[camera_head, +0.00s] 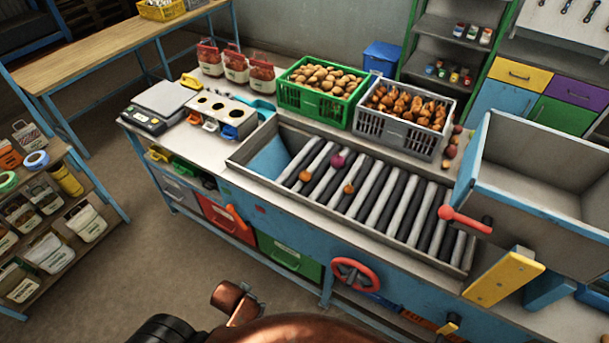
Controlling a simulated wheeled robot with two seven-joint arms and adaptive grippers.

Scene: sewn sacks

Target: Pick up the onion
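Several brown-orange bulbs that look like onions fill a grey crate (433,145) at the back of the workbench. Two small orange-brown round items, perhaps onions, lie on the roller bed, one to the left (305,176) and one nearer the front (349,189). A purple round item (337,160), perhaps a red onion, lies just behind them. They are too small to identify for certain. Copper and black parts of my own body show at the bottom edge. Neither gripper can be made out, and no gripper is at the rollers.
A green crate of potatoes (318,107) stands left of the grey crate. A scale (157,109) and several red-and-white sacks (235,68) are on the bench's left part. A grey hopper (528,200) with a red-knobbed lever (446,212) stands right. Several reddish items (451,151) lie beside the grey crate.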

